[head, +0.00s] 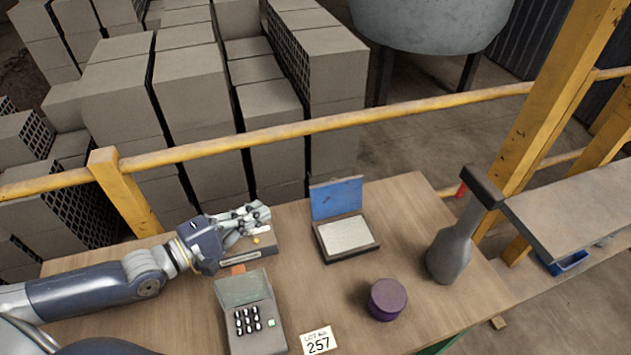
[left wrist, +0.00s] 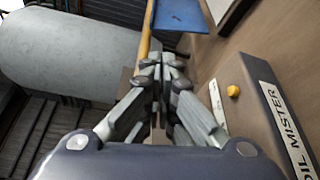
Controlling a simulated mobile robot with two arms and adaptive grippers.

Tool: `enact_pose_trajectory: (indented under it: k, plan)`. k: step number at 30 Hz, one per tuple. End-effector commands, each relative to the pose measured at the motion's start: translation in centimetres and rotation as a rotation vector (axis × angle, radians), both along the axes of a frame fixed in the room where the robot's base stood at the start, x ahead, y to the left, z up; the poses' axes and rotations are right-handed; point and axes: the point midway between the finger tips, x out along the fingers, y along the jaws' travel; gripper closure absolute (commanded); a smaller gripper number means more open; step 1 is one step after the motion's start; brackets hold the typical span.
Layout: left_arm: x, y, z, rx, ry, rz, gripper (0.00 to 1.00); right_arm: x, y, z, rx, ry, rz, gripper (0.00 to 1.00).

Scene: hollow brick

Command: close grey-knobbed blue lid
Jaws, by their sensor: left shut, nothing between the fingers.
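The blue lid (head: 337,198) stands raised at the back edge of a dark shallow box (head: 349,253) with a pale grey textured top, in the middle of the table. The lid also shows at the top of the left wrist view (left wrist: 182,15). I cannot make out a grey knob on it. My left gripper (head: 262,213) is shut and empty, left of the lid and apart from it, above the back of a grey box. Its closed fingers (left wrist: 160,68) point toward the lid side in the left wrist view. My right gripper is not in view.
The grey box labelled OIL MISTER (left wrist: 255,115) has a yellow knob. A keypad device (head: 250,320), a purple round container (head: 387,300), a grey flask-like thing (head: 450,252) and a 257 card (head: 318,341) stand around the table. A yellow rail (head: 330,122) runs behind.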

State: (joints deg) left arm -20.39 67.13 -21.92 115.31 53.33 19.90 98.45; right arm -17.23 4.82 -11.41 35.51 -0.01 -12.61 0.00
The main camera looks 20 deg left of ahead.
Motion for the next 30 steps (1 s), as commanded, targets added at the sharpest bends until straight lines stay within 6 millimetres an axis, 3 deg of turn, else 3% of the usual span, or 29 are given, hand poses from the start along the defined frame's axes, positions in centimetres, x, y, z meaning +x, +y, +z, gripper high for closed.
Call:
enact_pose_trajectory:
  k: [14, 30]
  plan:
    - [5.5, -3.6, -0.4, -0.001, -0.003, 0.002, 1.0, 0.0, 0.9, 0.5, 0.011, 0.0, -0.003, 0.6]
    - [12.6, -8.4, -1.3, -0.001, -0.001, 0.0, 1.0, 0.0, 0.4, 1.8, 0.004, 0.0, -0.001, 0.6]
